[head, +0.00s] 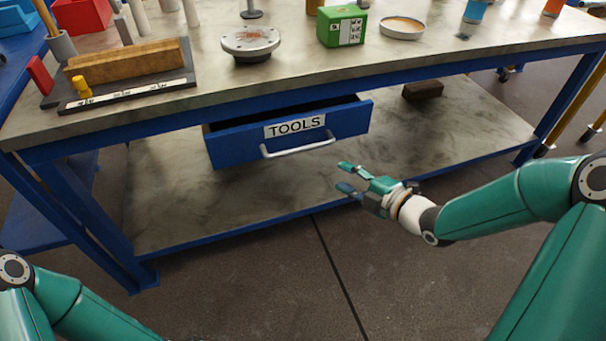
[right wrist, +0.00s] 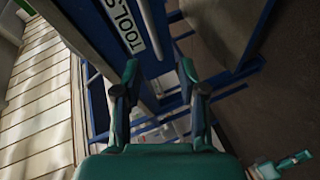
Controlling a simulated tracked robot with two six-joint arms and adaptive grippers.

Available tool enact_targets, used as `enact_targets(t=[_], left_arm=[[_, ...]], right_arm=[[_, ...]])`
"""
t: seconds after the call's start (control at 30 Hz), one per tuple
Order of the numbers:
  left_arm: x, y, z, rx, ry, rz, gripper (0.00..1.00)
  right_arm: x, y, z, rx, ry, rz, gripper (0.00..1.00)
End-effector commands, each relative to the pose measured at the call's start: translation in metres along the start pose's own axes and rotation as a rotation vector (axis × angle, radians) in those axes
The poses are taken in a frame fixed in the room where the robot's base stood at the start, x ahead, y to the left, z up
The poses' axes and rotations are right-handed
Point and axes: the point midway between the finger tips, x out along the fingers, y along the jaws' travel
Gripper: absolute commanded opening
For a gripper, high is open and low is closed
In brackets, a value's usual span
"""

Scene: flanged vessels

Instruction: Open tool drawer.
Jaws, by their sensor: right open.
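The blue tool drawer (head: 232,150) hangs under the workbench and stands partly pulled out, with a dark gap above its front. Its TOOLS label (head: 294,126) and grey bar handle (head: 298,148) face me. My right gripper (head: 345,177) is open and empty, to the right of the handle and a little lower, apart from it. In the right wrist view the open fingers (right wrist: 160,78) point toward the drawer front, with the handle (right wrist: 154,28) beyond the tips. A small teal shape at that view's lower right looks like my left gripper (right wrist: 285,164); its jaws are unclear.
The workbench top (head: 200,105) holds a flanged disc (head: 250,42), a green box (head: 342,26), a shallow dish (head: 402,28) and a wooden block (head: 125,62). A brown block (head: 422,89) lies on the lower shelf (head: 170,215). The floor before the bench is clear.

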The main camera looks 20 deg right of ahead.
Motion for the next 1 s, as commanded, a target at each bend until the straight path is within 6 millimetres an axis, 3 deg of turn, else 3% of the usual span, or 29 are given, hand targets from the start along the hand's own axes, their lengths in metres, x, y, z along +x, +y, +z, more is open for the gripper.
enact_targets(t=[0.03, 0.1, 0.37, 1.0], left_arm=[[0.019, -0.007, 0.0, 0.0, 0.001, 0.0, 0.4], [0.025, -0.009, 0.0, 0.0, 0.001, 0.0, 0.4], [0.029, -0.011, -0.001, 0.0, 0.001, 0.0, 0.4], [0.047, -0.017, -0.001, 0.0, 0.001, 0.0, 0.4]], right_arm=[[0.0, -0.007, 0.006, -0.069, 0.008, 0.026, 0.41], [-0.003, -0.003, 0.006, -0.142, 0.021, 0.051, 0.41], [0.007, 0.004, 0.003, -0.22, 0.038, 0.073, 0.41], [0.132, 0.011, -0.002, -0.214, 0.035, 0.072, 0.41]])
